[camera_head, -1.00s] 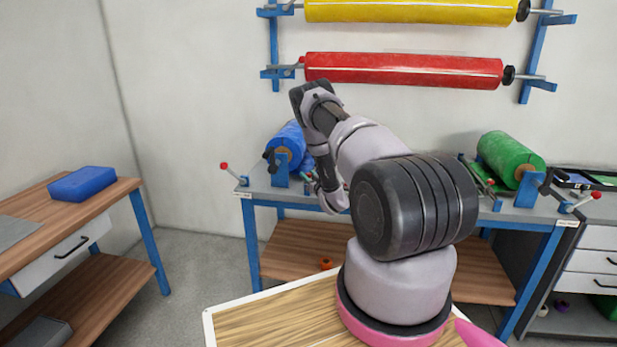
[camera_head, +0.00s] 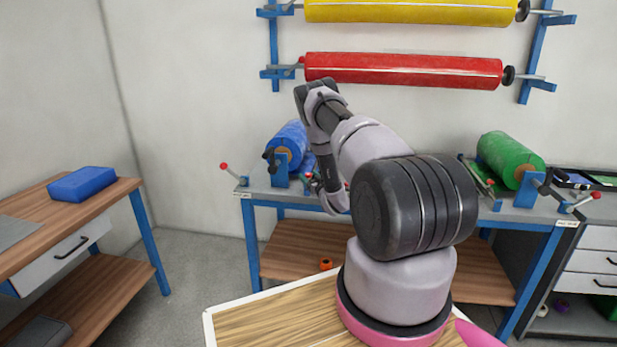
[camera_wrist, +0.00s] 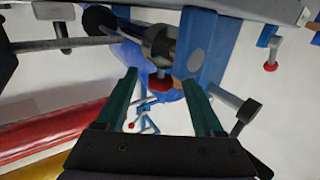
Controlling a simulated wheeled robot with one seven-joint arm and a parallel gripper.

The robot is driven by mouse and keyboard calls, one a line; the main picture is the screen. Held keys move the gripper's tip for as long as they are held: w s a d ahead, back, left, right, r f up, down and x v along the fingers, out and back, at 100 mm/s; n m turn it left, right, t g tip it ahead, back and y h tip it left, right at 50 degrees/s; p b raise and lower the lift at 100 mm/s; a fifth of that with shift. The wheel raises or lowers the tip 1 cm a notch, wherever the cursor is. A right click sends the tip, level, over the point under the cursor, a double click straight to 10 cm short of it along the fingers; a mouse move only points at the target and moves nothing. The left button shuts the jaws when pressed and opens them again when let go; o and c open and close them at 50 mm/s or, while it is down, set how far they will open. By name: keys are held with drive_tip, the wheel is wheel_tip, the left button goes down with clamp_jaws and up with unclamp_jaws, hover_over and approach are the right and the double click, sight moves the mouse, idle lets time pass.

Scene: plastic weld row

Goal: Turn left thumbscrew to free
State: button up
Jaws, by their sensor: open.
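The wrist view shows my gripper (camera_wrist: 160,78), its two green fingers spread apart with nothing held. A small red knob (camera_wrist: 159,83) shows between the fingertips, below a grey round fitting (camera_wrist: 160,42) beside a blue bracket (camera_wrist: 210,50); I cannot tell how far it is from the fingers. A dark-headed bolt (camera_wrist: 248,112) sticks out to the right of the right finger. In the head view, the blue roll (camera_head: 290,140) rests on a blue stand at the bench's left end, with a dark knob (camera_head: 270,158) on its side. My arm largely hides the gripper there. I cannot tell which part is the thumbscrew.
A red-tipped lever (camera_head: 223,166) juts from the bench's left corner, and another (camera_head: 596,195) from the right. A green roll (camera_head: 510,160) lies at the right. Red (camera_head: 400,69) and yellow (camera_head: 400,11) rolls hang on the wall. A side table (camera_head: 125,186) stands left.

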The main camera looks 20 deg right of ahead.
drive_tip(key=s, duration=1)
drive_tip(key=shift+d+r, duration=0.1)
drive_tip(key=w+r+m+g+h, duration=0.2)
drive_tip(key=r, duration=1.1)
drive_tip(key=w+r+m+g+h, duration=0.1)
drive_tip(key=w+r+m+h, duration=0.15)
drive_tip(key=r, duration=1.05)
drive_tip(key=s+a+r+m+g+y, duration=0.1)
drive_tip(key=s+a+r, duration=0.25)
drive_tip(key=r, duration=0.25)
drive_tip(key=s+a+r+g+y, duration=0.1)
drive_tip(key=s+a+r, duration=0.25)
drive_tip(key=r, duration=0.25)
drive_tip(key=s+a+r+g+y, duration=0.1)
drive_tip(key=s+a, duration=0.4)
drive_tip(key=s, duration=0.6)
drive_tip(key=s+a+r+n+g+y, duration=0.1)
drive_tip(key=s+a+r+g, duration=0.2)
drive_tip(key=s, duration=0.9)
drive_tip(key=s+a+r+g+y, duration=0.1)
drive_tip(key=s+a, duration=0.5)
drive_tip(key=s, duration=0.6)
drive_tip(key=shift+s+a+r+g+y, duration=0.2)
drive_tip(key=shift+a+r+g+y, duration=0.3)
drive_tip(key=shift+r, duration=0.4)
